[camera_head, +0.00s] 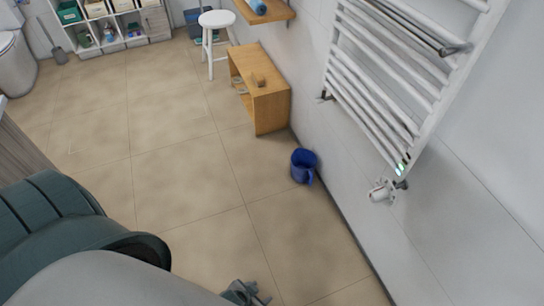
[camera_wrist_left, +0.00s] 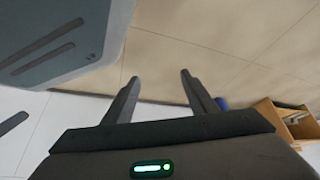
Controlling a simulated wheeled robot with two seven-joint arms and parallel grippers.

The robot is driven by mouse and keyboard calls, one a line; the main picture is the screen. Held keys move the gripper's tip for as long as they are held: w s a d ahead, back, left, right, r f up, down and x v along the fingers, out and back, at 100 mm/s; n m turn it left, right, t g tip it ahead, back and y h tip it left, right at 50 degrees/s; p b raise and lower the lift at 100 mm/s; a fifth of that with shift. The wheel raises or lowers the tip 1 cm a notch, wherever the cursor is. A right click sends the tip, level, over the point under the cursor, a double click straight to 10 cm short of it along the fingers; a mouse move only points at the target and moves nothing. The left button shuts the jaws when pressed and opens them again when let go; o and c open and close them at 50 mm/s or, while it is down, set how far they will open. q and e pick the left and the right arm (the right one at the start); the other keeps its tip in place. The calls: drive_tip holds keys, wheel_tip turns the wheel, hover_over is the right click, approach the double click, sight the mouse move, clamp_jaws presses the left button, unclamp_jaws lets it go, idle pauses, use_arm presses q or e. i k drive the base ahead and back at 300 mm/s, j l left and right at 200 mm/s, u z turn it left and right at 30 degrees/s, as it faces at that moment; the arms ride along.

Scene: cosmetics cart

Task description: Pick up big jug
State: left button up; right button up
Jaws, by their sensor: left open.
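The big jug (camera_head: 303,165) is blue with a handle and stands on the tiled floor against the wall. In the left wrist view a small blue part of the jug (camera_wrist_left: 222,103) shows just right of the right finger, mostly hidden behind the gripper. My left gripper (camera_head: 247,295) is at the bottom edge of the head view, well apart from the jug and nearer to me. Its two fingers (camera_wrist_left: 159,79) are open with nothing between them. My right gripper does not show.
A wooden bench (camera_head: 271,104) stands on the floor beyond the jug, with a white stool (camera_head: 217,22) behind it. A white towel radiator (camera_head: 376,85) with a valve (camera_head: 382,190) is on the right wall. The tiled floor (camera_head: 170,160) left of the jug is clear.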

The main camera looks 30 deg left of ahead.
sight(304, 161)
drive_tip(key=u, duration=0.65)
drive_tip(key=i+j+z, duration=0.1)
